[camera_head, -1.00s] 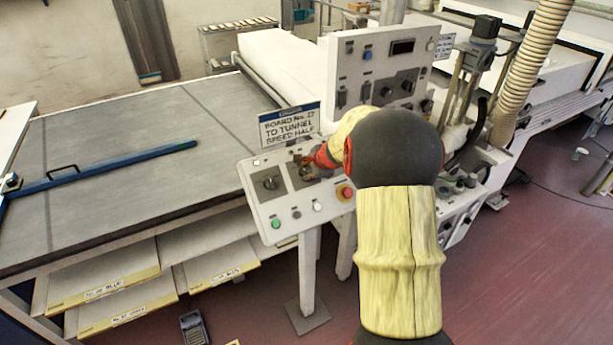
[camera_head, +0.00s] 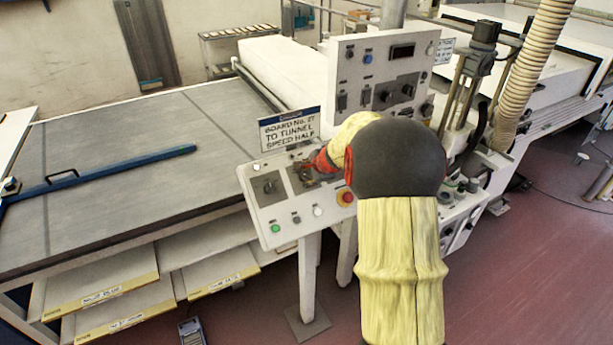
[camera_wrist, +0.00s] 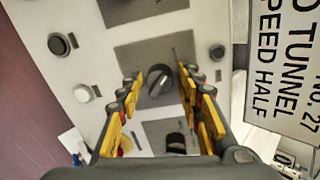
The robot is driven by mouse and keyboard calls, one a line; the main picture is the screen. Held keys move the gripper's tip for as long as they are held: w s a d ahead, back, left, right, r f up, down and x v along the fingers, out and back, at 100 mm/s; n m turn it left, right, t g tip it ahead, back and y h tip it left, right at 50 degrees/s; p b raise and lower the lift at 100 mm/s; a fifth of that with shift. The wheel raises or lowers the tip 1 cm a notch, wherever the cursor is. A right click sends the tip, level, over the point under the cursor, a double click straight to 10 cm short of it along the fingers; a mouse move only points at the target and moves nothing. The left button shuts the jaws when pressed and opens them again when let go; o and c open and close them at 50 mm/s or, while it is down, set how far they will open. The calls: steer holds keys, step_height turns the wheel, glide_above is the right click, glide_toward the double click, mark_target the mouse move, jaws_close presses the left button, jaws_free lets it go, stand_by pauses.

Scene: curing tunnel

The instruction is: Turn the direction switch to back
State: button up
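The tilted control panel (camera_head: 277,205) is white, with dark square plates that carry black rotary knobs. In the wrist view, one knob (camera_wrist: 160,85) sits on the middle plate between my fingertips, with its grip ridge slanting. My gripper (camera_wrist: 158,82) is open, with one finger on each side of that knob; a gap shows on both sides. In the head view, my gripper (camera_head: 317,168) is over the panel's second plate and mostly hides it. The left knob (camera_head: 269,186) shows clear. I cannot read the plate labels, so I cannot tell which knob is the direction switch.
A red stop button (camera_head: 346,197) on yellow is close to my gripper. Green, grey and white buttons line the panel's lower edge. A sign (camera_head: 290,130) stands behind the panel. A taller upright control box (camera_head: 372,85) rises behind, right of the sign.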

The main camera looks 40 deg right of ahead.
steer(key=shift+o, duration=1)
steer(key=v, duration=1.2)
